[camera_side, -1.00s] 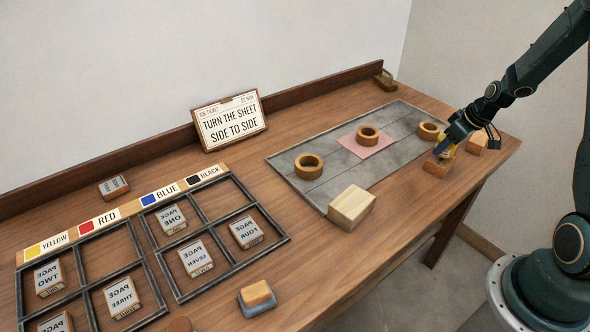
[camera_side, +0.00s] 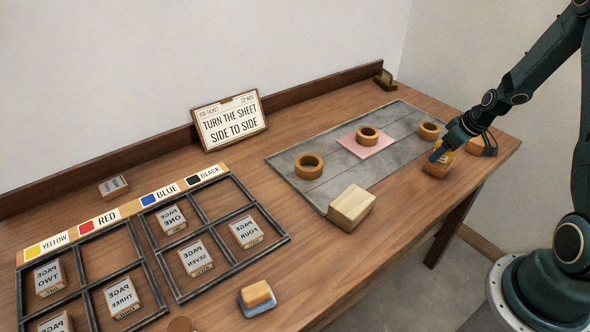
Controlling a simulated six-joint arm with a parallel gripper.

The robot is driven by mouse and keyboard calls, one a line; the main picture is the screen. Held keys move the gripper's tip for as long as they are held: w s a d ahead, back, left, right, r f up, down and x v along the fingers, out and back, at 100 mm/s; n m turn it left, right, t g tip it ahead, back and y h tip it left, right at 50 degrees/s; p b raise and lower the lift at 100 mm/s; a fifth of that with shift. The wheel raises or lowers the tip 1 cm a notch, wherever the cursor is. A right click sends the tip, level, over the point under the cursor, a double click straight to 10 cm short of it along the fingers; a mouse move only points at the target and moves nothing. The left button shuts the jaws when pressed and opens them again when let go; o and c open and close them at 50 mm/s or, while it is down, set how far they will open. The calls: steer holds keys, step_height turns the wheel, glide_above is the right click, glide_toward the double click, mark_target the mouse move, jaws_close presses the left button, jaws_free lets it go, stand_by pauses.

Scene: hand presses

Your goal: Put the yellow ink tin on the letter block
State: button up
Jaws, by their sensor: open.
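My gripper (camera_side: 441,154) is at the right end of the table, low over a small wooden block (camera_side: 435,171). Its jaws are open. A small yellow-orange thing, perhaps the yellow ink tin (camera_side: 444,158), shows at the fingers on top of this block. The fingers partly cover it, so I cannot tell whether they touch it. I cannot read any letter on the block. A larger pale wooden block (camera_side: 351,208) stands at the front edge of the grey slab.
The grey slab (camera_side: 320,185) carries a pink sheet (camera_side: 379,147) and several wooden rings, one at the left (camera_side: 309,166). A black-framed tray (camera_side: 284,238) holds page blocks. A job ticket (camera_side: 230,122) stands behind.

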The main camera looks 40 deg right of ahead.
steer(key=shift+r, duration=0.1)
steer(key=v, duration=1.2)
stand_by(0.7)
steer(key=s+a+r, duration=0.1)
steer(key=a+r, duration=0.5)
steer(key=a, duration=0.3)
steer(key=a+r, duration=0.6)
steer(key=a, duration=0.2)
steer(key=s+a+r+t, duration=0.1)
steer(key=s+a+r, duration=0.3)
steer(key=s+a, duration=0.8)
steer(key=shift+s, duration=0.4)
